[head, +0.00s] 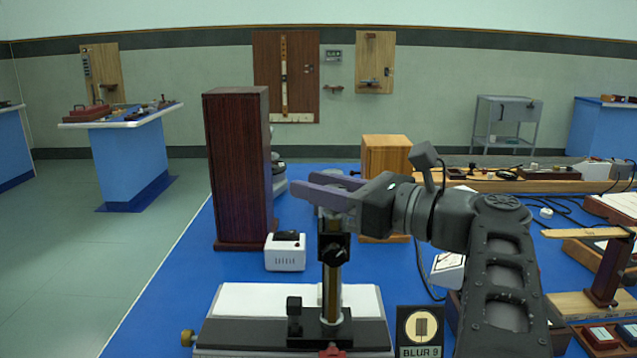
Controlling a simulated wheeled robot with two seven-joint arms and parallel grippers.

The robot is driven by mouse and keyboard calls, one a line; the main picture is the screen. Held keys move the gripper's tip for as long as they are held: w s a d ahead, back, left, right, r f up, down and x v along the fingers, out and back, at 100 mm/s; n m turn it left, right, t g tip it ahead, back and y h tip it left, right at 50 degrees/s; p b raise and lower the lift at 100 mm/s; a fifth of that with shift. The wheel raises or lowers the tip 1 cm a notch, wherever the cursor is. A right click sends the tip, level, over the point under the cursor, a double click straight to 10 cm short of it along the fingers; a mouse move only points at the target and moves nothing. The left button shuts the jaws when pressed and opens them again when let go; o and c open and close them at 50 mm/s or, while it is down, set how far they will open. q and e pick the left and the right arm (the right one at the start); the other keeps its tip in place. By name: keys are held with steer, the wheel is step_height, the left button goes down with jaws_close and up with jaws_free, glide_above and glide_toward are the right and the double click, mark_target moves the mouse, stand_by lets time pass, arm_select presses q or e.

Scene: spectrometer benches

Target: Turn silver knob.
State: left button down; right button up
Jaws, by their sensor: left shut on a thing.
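The stand has a brass post (331,290) with a black clamp (334,247) and sits on a black base (250,333). A smaller black knob (294,306) and a brass knob (187,338) are lower on the base.
A tall dark wooden box (240,165) stands behind and left of the stand on the blue bench (180,300). A small white device (285,252) sits in front of it. A lighter wooden box (386,155) is behind my gripper. A "BLUR 9" card (420,330) stands at the front.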

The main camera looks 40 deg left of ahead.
arm_select(q)
steer(key=shift+r, duration=0.2)
steer(key=c, duration=1)
jaws_free()
steer(key=shift+f, duration=0.1)
steer(key=shift+w+d+p, duration=0.15)
steer(key=shift+d+p, duration=0.2)
steer(key=shift+d, duration=1.6)
steer(key=shift+w+d+p, duration=0.15)
steer(key=shift+d+p, duration=0.2)
steer(key=shift+d, duration=1.55)
